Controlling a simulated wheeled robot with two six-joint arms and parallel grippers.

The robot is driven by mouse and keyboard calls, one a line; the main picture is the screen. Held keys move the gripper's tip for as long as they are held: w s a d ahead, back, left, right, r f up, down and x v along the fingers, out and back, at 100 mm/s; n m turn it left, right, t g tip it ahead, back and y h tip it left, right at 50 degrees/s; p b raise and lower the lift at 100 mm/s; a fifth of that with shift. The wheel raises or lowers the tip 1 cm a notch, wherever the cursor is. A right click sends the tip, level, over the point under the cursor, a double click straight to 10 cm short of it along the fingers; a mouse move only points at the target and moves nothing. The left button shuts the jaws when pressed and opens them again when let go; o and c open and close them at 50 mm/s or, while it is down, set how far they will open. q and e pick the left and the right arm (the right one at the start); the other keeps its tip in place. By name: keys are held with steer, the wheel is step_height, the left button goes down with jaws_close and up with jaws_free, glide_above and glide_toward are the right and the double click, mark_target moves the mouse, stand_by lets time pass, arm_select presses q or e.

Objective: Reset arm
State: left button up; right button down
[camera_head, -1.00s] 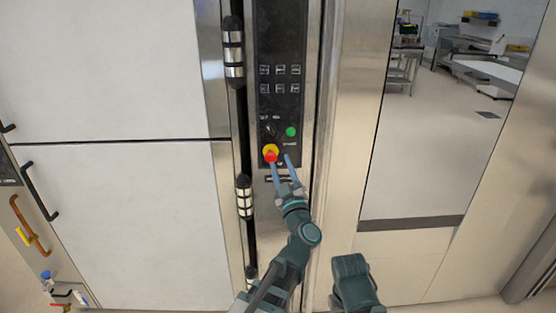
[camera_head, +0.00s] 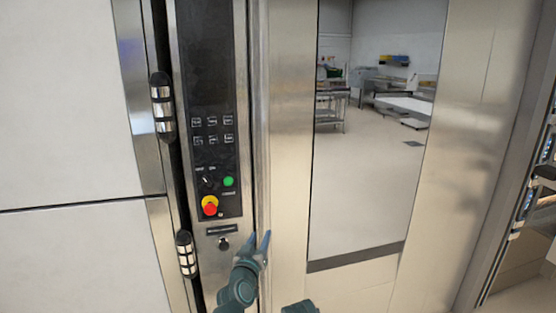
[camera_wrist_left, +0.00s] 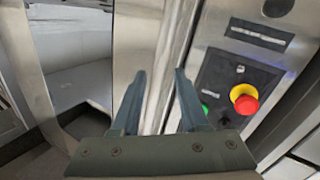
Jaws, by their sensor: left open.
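My left gripper (camera_head: 258,241) is open and empty in the head view, below and to the right of the control panel's lower end. Its two fingers (camera_wrist_left: 157,95) stand apart in the left wrist view with nothing between them. The black control panel (camera_head: 205,90) has a red emergency button on a yellow base (camera_head: 210,206) and a green button (camera_head: 229,181). The emergency button also shows in the left wrist view (camera_wrist_left: 245,100), right of the fingers and apart from them. At the bottom edge of the head view a dark teal part of my other arm shows; its gripper fingers are not visible.
A rack (camera_head: 540,200) stands at the far right.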

arm_select(q)
steer(key=s+a+f+m+g, duration=0.1)
steer(key=s+f+g, duration=0.35)
steer(key=f, duration=0.25)
steer(key=s+f+m+g, duration=0.25)
steer(key=f+g, duration=0.25)
steer(key=f, duration=0.3)
steer(key=s+a+f+n+g+y, duration=0.1)
steer(key=s+a+f+g+y, duration=0.15)
steer(key=s+a+g, duration=0.35)
steer(key=s+a+f+n+g+y, duration=0.1)
steer(key=s+a+f, duration=0.3)
steer(key=s, duration=0.5)
steer(key=s+d+r+m+g+p, duration=0.1)
steer(key=s+d+r+m+p, duration=0.2)
steer(key=d+r+p, duration=0.7)
steer(key=shift+s+d+r+m+y+p, duration=0.4)
steer(key=shift+s+d, duration=0.45)
steer(key=shift+s, duration=0.35)
steer(key=shift+f, duration=0.1)
